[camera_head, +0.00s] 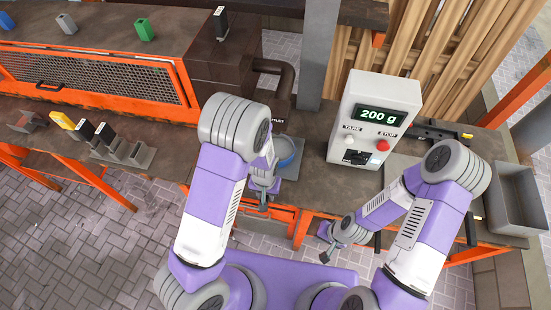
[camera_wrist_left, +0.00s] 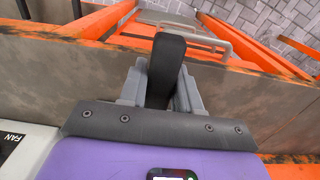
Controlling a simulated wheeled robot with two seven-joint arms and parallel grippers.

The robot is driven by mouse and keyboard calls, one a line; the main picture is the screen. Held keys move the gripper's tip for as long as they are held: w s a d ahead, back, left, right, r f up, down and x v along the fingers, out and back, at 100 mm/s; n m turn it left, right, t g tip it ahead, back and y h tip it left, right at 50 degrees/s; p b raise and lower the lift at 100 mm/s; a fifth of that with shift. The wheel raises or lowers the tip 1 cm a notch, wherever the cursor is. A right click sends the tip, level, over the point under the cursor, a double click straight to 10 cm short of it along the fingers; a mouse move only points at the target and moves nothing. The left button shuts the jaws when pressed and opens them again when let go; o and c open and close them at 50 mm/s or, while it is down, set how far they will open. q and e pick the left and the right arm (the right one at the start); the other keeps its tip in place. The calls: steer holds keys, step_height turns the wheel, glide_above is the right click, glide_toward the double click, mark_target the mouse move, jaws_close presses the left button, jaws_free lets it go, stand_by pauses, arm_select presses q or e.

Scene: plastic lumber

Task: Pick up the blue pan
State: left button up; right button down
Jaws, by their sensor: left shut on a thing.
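The blue pan (camera_head: 286,153) shows only in part in the head view, on a grey plate just behind my left gripper (camera_head: 264,186). The gripper and wrist cover the rest of it. In the left wrist view, a thick black handle (camera_wrist_left: 166,62) stands between the two grey fingers of my left gripper (camera_wrist_left: 160,90), which is shut on it. The pan's bowl is not seen there. I cannot tell whether the pan is clear of the plate. My right gripper (camera_head: 325,243) is apart from the pan, low on the right, with its fingers spread and nothing visible between them.
A white scale box (camera_head: 375,110) reading 200 g, with a red button, stands right of the pan. A brown pipe (camera_head: 275,75) rises behind it. A grey bin (camera_head: 520,200) is at far right. Small coloured blocks and grey holders (camera_head: 122,150) sit on the left bench.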

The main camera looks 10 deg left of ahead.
arm_select(q)
steer(key=shift+w, duration=0.1)
jaws_close()
steer(key=shift+r, duration=0.1)
steer(key=shift+r, duration=0.4)
step_height(320, 180, up, 9)
steer(key=shift+r+p, duration=0.1)
steer(key=shift+p, duration=0.55)
